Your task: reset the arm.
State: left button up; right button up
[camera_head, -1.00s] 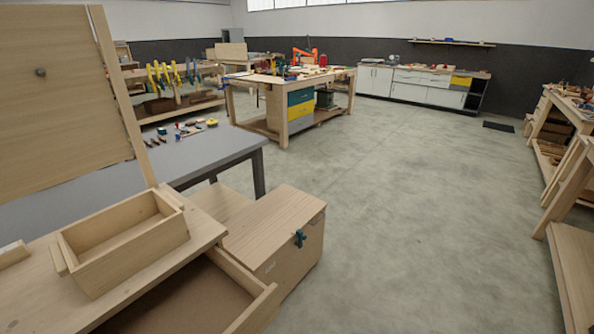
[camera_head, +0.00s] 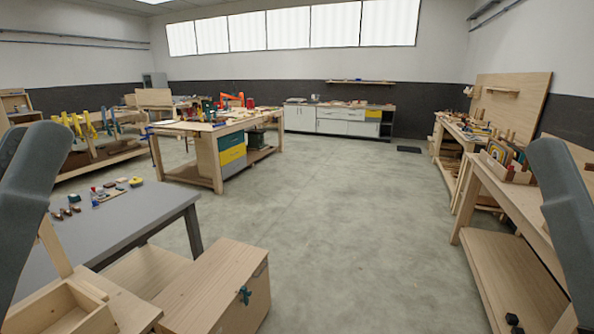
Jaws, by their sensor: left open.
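The grey link of my left arm (camera_head: 35,195) stands at the left edge of the head view. The grey link of my right arm (camera_head: 562,190) stands at the right edge. I cannot make out the fingers of either gripper, and nothing is seen held.
An open wooden drawer (camera_head: 60,310) is at lower left. Wooden benches (camera_head: 500,200) line the right. The floor (camera_head: 350,240) between is clear.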

pick_arm(q)
jog(key=a+r+y+p, duration=0.3)
jog(key=r+y+p, duration=0.2)
jog(key=r+p, duration=3.25)
notch_tip(320, 180, down, 50)
jog(key=b, duration=4.9)
jog(key=shift+w, duration=0.4)
jog(key=shift+f, duration=0.1)
